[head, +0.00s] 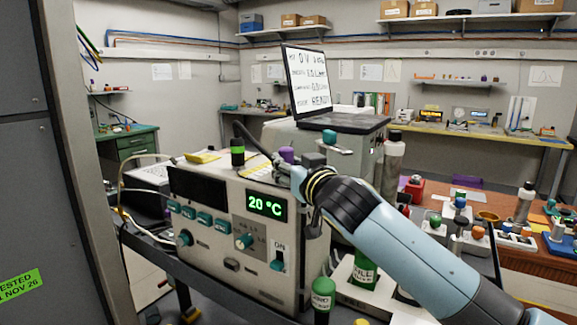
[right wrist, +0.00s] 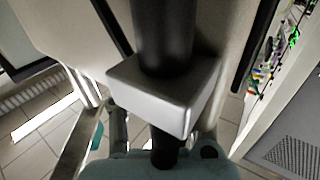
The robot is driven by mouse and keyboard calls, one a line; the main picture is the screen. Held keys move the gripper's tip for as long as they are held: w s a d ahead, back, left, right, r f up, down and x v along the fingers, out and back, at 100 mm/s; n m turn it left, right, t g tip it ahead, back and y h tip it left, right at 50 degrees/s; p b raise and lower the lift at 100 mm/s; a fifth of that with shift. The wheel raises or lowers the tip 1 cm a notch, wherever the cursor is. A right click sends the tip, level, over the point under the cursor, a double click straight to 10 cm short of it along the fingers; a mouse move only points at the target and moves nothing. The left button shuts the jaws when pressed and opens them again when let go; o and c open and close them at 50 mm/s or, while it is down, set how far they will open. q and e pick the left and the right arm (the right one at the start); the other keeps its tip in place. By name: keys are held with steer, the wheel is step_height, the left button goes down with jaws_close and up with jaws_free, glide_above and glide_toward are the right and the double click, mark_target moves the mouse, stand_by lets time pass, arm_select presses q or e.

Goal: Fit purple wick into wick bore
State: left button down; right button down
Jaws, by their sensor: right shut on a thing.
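A small purple piece (head: 287,154), which looks like the purple wick, shows above the instrument's top, right at my right gripper (head: 288,174). My right gripper is shut and appears to hold it; the fingers are small and partly hidden by my wrist. In the right wrist view a black cylinder and a grey block fill the middle, and no purple shows. The instrument (head: 232,205) is a beige box with a green "20 °C" display. I cannot make out the wick bore. My left gripper is not in view.
A laptop (head: 308,80) stands behind on a grey case. Green-capped bottles (head: 322,298) stand in front to the right. A red-brown table (head: 530,262) at the right holds several small items.

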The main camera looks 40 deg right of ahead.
steer(key=shift+f, duration=0.1)
steer(key=c, duration=1)
jaws_free()
steer(key=shift+r, duration=0.25)
steer(key=s, duration=0.4)
steer(key=s+a+b, duration=0.1)
steer(key=s, duration=0.3)
steer(key=s+a+b, duration=0.1)
steer(key=s, duration=0.2)
steer(key=shift+s+a+f, duration=0.1)
steer(key=shift+s+a, duration=0.1)
steer(key=shift+s, duration=0.2)
